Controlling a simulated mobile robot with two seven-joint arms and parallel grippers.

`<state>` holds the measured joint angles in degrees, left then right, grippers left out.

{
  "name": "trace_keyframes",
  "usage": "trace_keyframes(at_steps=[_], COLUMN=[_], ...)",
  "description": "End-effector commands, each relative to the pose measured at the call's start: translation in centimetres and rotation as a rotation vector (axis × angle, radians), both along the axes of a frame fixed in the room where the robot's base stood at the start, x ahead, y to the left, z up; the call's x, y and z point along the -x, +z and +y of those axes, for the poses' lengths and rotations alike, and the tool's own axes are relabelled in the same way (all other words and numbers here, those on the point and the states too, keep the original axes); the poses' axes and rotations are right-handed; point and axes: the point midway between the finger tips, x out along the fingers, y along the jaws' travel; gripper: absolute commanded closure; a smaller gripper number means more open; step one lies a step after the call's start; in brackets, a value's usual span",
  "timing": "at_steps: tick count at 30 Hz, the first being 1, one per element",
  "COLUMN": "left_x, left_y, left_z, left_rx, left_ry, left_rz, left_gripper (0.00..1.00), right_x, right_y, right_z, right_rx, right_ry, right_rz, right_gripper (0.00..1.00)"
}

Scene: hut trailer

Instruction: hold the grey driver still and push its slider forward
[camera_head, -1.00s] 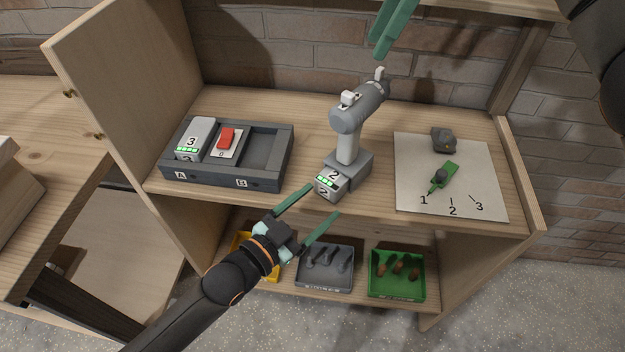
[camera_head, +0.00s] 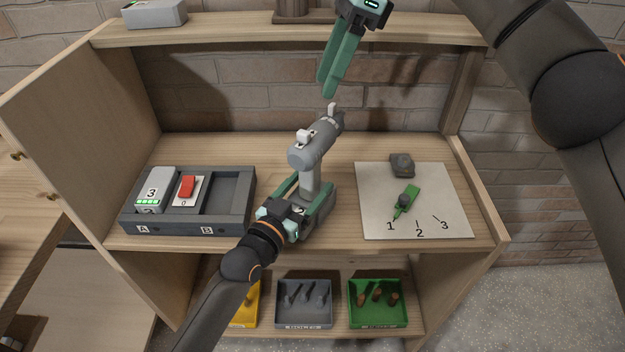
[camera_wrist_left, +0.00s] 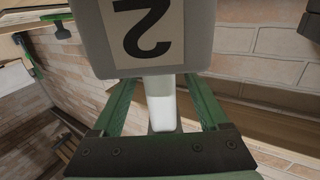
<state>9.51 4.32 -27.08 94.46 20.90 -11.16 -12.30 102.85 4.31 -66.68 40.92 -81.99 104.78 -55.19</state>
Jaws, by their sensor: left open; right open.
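The grey driver (camera_head: 311,172) stands upright on the shelf, its nose pointing to the back right. A small white piece, likely the slider (camera_head: 303,137), sits on top of its body. My left gripper (camera_head: 306,190) is open, with one finger on each side of the driver's lower handle. In the left wrist view the block marked 2 (camera_wrist_left: 150,40) looms upside down, with a pale part between the two green fingers (camera_wrist_left: 162,110); contact cannot be told. My right gripper (camera_head: 328,85) is open and empty, pointing down above and behind the driver's nose.
A dark tray (camera_head: 228,222) with a grey battery (camera_head: 156,188) and red switch (camera_head: 187,187) stands left. A white sheet (camera_head: 445,200) with a green pointer (camera_head: 404,203) and dark knob (camera_head: 402,164) lies right. Yellow, grey and green bins sit below. An upper shelf (camera_head: 220,27) runs behind.

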Motion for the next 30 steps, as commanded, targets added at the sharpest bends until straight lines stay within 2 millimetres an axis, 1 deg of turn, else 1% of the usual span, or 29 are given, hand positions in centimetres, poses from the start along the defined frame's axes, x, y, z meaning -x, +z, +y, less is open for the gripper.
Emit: trace_keyframes(at_steps=[3, 6, 16, 30], left_x=[-1.0, -1.5, -1.6, -1.6], left_y=[0.0, 0.0, 0.0, 0.0], left_z=[-0.6, -0.9, -1.0, -0.9], left_rx=[-0.001, -0.001, -0.002, -0.002], left_ry=[0.0, 0.0, 0.0, 0.0], left_rz=[-0.001, -0.001, -0.001, 0.0], left_gripper=[0.22, 0.22, 0.22, 0.75], right_x=[0.0, 0.0, 0.0, 0.0], right_y=[0.0, 0.0, 0.0, 0.0], right_z=[0.0, 0.0, 0.0, 0.0], right_rx=[0.0, 0.0, 0.0, 0.0], right_ry=[0.0, 0.0, 0.0, 0.0], right_rz=[0.0, 0.0, 0.0, 0.0], right_gripper=[0.5, 0.5, 0.5, 0.5])
